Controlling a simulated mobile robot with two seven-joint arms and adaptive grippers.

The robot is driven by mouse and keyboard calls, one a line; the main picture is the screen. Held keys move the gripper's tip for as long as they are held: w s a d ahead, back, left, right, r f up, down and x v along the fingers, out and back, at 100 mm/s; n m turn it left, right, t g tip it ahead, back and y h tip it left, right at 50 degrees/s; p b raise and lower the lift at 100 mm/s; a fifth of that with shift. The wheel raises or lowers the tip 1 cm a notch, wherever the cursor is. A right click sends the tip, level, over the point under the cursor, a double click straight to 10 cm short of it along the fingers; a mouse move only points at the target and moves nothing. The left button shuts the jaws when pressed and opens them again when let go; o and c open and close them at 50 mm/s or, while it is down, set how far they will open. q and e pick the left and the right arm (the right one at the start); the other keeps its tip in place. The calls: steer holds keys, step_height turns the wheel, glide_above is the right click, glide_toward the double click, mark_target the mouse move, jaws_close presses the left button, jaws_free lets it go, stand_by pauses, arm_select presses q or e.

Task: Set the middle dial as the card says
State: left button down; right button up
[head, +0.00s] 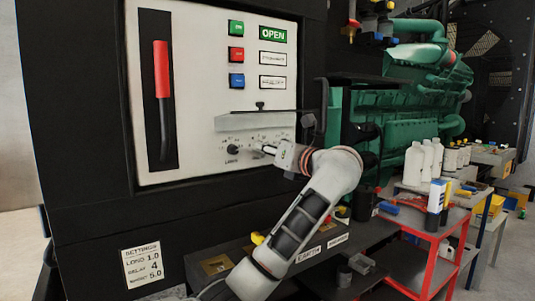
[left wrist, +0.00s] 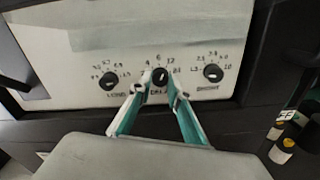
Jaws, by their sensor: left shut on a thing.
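The middle dial (left wrist: 160,76) is a black knob on the white panel, with "DEL..." lettering below and a scale that seems to include 4, 6 and 12. My left gripper (left wrist: 160,84) is shut on it, one finger on each side. The exact pointer setting is too small to tell. In the head view my left gripper (head: 272,151) reaches the panel from below right and hides the middle dial. The card (head: 142,264) at lower left reads "SETTINGS", with "DELAY 4" on its middle line. My right gripper is not in view.
The left dial (left wrist: 109,81) and right dial (left wrist: 213,72) flank the middle one. A clear raised cover (head: 255,121) sits just above. A red-handled lever (head: 161,75) and coloured buttons (head: 236,54) are higher up. A red cart with bottles (head: 413,165) stands at right.

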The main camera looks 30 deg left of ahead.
arm_select(q)
steer(key=shift+w+f+n+b, duration=0.1)
steer(key=shift+n+b, duration=1.55)
steer(key=shift+n, duration=1.6)
steer(key=shift+w+f+n+b, duration=0.1)
steer(key=shift+n+b, duration=1.5)
steer(key=shift+n, duration=1.65)
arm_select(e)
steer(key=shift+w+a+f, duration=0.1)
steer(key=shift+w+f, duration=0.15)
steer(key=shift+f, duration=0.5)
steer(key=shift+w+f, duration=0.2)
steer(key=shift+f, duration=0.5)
arm_select(q)
steer(key=shift+s+r, duration=0.1)
steer(key=shift+r, duration=0.05)
steer(key=c, duration=1.9)
jaws_free()
